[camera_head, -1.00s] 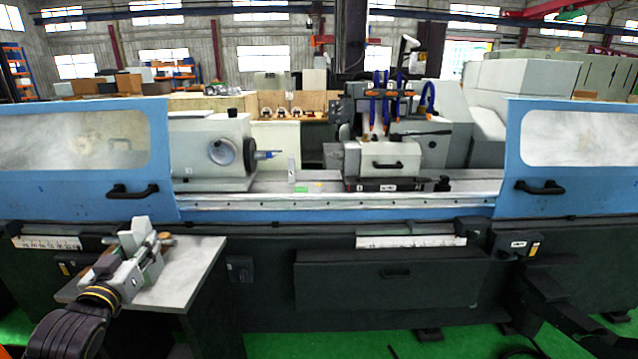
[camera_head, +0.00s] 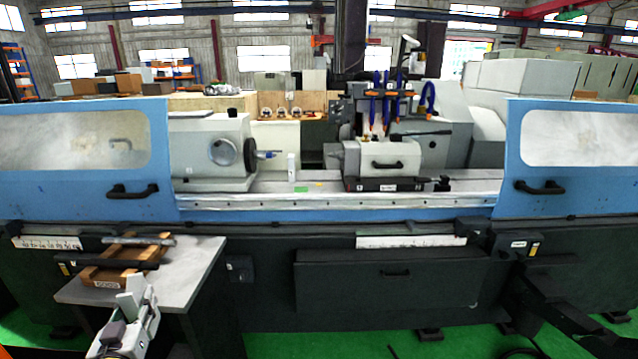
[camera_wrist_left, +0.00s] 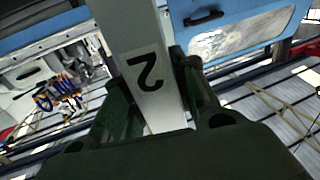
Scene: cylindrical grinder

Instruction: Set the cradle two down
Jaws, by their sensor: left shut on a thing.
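My left gripper (camera_head: 125,325) is low at the left in the head view, in front of the near edge of the small side table (camera_head: 190,270). It is shut on a pale grey cradle (camera_head: 134,294) with a V-shaped top. In the left wrist view, the cradle (camera_wrist_left: 150,85) sits between the dark fingers and carries a black "2".
A wooden rack (camera_head: 103,276) with dark and grey bars lies on the side table; the table's right part is bare. The workhead (camera_head: 215,150) and tailstock (camera_head: 380,160) flank an open stretch of the grinder's table. Blue doors (camera_head: 90,195) stand at both sides.

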